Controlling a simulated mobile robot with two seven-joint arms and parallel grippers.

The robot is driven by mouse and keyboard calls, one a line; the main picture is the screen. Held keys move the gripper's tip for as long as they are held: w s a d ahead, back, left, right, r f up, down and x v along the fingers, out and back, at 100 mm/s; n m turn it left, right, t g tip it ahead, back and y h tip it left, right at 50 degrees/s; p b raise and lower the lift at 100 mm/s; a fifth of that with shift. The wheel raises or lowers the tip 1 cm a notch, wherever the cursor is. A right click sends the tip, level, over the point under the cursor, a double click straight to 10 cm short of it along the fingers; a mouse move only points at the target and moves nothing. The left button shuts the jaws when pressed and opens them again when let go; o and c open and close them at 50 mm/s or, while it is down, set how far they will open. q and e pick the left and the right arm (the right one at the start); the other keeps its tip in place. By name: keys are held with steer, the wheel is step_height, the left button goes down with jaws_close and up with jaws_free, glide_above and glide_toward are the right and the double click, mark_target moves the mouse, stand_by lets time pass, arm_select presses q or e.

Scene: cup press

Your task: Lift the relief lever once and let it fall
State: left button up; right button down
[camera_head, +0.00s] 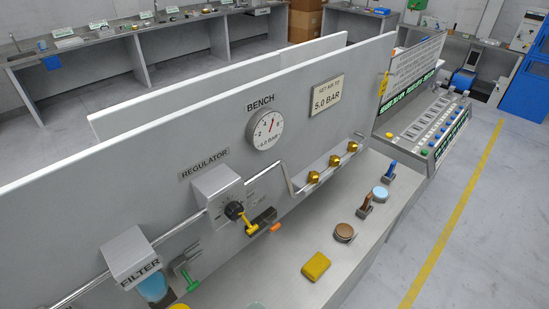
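The regulator (215,184) is a grey box on the panel, with a black knob (234,210) and a yellow handle (247,224) below it. A dark block (263,216) is just right of the knob, with an orange-tipped piece (275,228) beside it. A green-handled lever (190,281) sits lower left, next to the filter (135,256). None of these carries a readable relief label, so I cannot tell which is the relief lever. Neither gripper is in view.
The bench gauge (265,130) and a "5.0 BAR" sign (326,95) are on the upright panel (200,120). Brass fittings (333,161) line a rail. A yellow block (316,266) and a brown round piece (344,232) occupy the bench top (282,285).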

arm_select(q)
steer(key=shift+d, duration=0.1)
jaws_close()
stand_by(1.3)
